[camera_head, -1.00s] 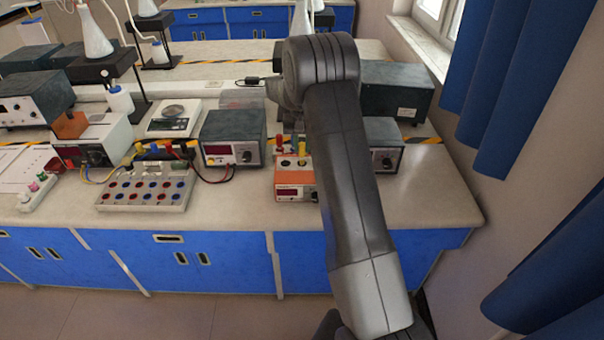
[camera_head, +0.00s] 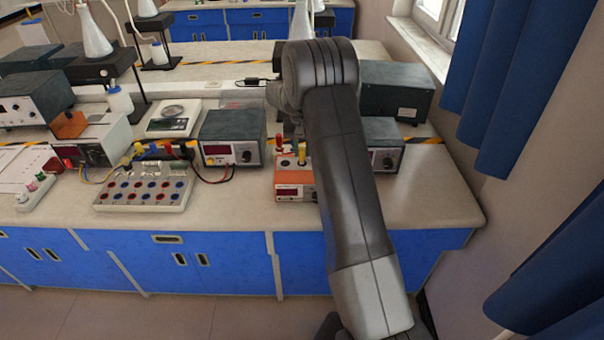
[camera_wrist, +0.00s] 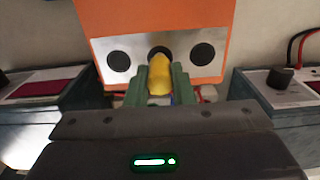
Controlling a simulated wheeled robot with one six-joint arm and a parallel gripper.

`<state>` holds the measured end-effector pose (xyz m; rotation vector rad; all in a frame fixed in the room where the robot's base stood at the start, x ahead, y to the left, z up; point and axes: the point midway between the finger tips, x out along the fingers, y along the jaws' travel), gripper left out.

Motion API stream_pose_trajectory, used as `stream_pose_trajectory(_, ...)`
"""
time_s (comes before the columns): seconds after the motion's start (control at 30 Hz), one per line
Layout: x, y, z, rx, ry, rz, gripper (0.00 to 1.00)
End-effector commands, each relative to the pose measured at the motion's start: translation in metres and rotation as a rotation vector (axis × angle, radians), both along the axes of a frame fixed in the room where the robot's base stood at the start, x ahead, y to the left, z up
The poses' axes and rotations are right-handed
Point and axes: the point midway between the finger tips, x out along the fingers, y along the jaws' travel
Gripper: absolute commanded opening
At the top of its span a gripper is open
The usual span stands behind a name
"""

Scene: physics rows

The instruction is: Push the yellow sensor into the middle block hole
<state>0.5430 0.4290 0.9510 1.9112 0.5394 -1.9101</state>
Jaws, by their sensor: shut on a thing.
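The orange block (camera_wrist: 200,20) has a silver face with three dark holes in the wrist view; it also shows in the head view (camera_head: 282,178). My gripper (camera_wrist: 159,74) is shut on the yellow sensor (camera_wrist: 159,82), with one green finger on each side. The sensor lines up with the middle hole (camera_wrist: 160,51) and covers its lower part. The left hole (camera_wrist: 119,61) and right hole (camera_wrist: 202,54) look empty. I cannot tell how far the sensor tip is in the hole. In the head view my arm hides most of my gripper and the block's right side.
Dark instrument boxes stand close on both sides of the block, one at left (camera_head: 232,135) and one at right (camera_head: 384,135). A socket board (camera_head: 145,197) with red and blue sockets lies further left. The bench front right (camera_head: 440,195) is clear.

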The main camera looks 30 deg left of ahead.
Motion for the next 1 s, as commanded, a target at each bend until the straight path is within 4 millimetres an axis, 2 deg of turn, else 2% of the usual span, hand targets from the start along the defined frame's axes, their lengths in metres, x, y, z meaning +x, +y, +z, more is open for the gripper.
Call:
stream_pose_trajectory(0.4,0.0000,0.0000,-0.0051,0.000,0.000,0.000,0.00)
stream_pose_trajectory(0.43,-0.0001,-0.0001,-0.0051,0.000,0.000,0.000,0.27)
stream_pose_trajectory(0.53,0.0000,0.0000,-0.0050,0.000,0.000,0.000,0.47)
stream_pose_trajectory(0.73,0.0000,0.0000,-0.0050,0.000,0.000,0.000,0.47)
stream_pose_trajectory(0.83,-0.0001,-0.0001,-0.0051,0.000,0.000,0.000,0.65)
stream_pose_trajectory(1.0,-0.0001,-0.0001,-0.0051,0.000,0.000,0.000,0.65)
